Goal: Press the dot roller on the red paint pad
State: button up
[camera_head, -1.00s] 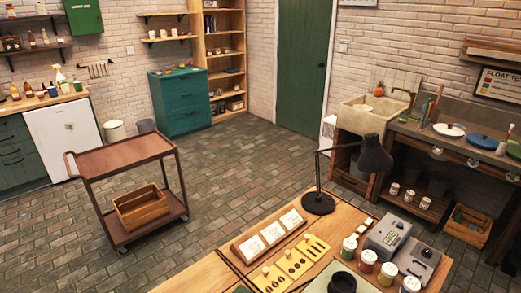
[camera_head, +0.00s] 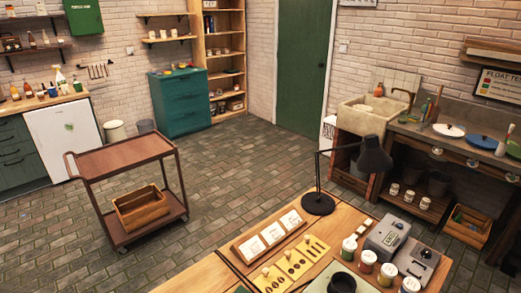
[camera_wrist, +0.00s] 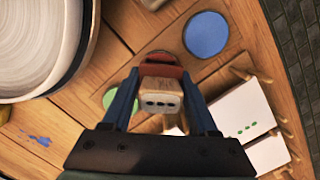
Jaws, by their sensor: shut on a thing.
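In the wrist view my gripper (camera_wrist: 160,98) is shut on the dot roller (camera_wrist: 158,84), a light wooden block with a row of dark dots on its end. The red paint pad (camera_wrist: 160,68) shows as a dull red patch just beyond the roller, between the green pad (camera_wrist: 108,98) and the blue pad (camera_wrist: 205,33). The roller overlaps the red pad in this view, and I cannot tell whether they touch. My gripper is not in the head view.
A large round pale disc (camera_wrist: 35,45) stands left of the pads. White cards (camera_wrist: 240,112), one with green dots, stand in a wooden rack at right. The wood (camera_wrist: 38,140) has a blue smear. In the head view a black lamp (camera_head: 320,203) and jars (camera_head: 388,274) stand on the table.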

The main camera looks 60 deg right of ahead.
jog(key=shift+s+a+f, duration=0.1)
jog(key=shift+s+f, duration=0.1)
jog(key=shift+f, duration=0.05)
dwell(0.4)
jog(key=shift+c, duration=0.5)
jog(key=shift+f, duration=0.1)
dwell(0.5)
jog(key=shift+p, duration=0.3)
jog(key=r+p, duration=0.7)
jog(key=shift+w+r, duration=0.15)
jog(key=shift+w, duration=0.05)
dwell(0.6)
